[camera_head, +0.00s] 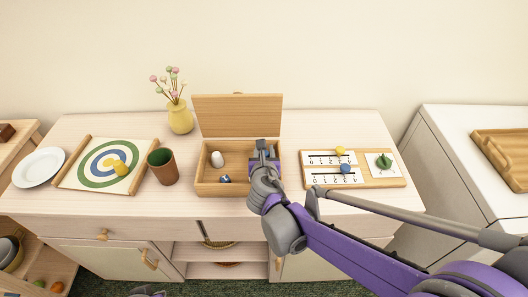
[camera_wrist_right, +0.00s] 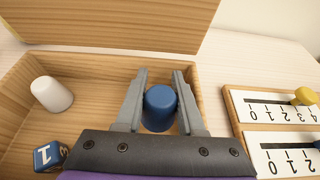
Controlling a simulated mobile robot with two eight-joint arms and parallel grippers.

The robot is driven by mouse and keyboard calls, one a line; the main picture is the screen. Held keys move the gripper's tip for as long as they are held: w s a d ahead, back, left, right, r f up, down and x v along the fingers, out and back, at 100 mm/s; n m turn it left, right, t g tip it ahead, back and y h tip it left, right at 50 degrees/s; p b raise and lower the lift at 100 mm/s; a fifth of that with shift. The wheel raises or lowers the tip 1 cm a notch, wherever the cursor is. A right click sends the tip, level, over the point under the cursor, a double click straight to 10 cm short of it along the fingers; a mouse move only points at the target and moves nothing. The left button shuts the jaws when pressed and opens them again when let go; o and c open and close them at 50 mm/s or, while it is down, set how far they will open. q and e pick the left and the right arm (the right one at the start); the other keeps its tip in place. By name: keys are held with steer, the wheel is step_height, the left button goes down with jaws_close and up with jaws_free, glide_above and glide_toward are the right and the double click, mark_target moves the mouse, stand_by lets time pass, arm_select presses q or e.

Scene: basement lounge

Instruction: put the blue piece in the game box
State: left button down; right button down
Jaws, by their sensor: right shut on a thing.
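The wooden game box (camera_head: 208,189) stands open on the cabinet top, its lid (camera_head: 238,115) raised at the back. In it are a white piece (camera_head: 217,159) and a blue die (camera_head: 225,179) on the left side. My right gripper (camera_head: 264,148) is over the right part of the box. In the right wrist view the right gripper (camera_wrist_right: 160,76) is shut on a blue piece (camera_wrist_right: 160,105), a short cylinder. The piece is within the box's outline; whether it touches the floor I cannot tell. A bit of my left gripper (camera_head: 147,292) shows at the bottom edge.
Right of the box is a score board (camera_head: 375,183) with a yellow peg (camera_head: 340,150), a blue peg (camera_head: 346,169) and a green spinner (camera_head: 384,161). Left are a brown cup (camera_head: 162,167), a target mat (camera_head: 85,176) and a white plate (camera_head: 38,167). A yellow vase (camera_head: 180,117) stands behind.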

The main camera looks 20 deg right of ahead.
steer(key=shift+f, duration=0.1)
steer(key=shift+s+f+b, duration=0.2)
steer(key=shift+f+b, duration=0.3)
steer(key=shift+f, duration=0.1)
steer(key=c, duration=0.8)
jaws_free()
steer(key=shift+r+p, duration=0.45)
steer(key=shift+s+a+r, duration=0.2)
steer(key=shift+s+r, duration=0.05)
steer(key=p+v, duration=0.2)
steer(key=v, duration=0.9)
steer(key=shift+d+r, duration=0.15)
steer(key=shift+r, duration=0.05)
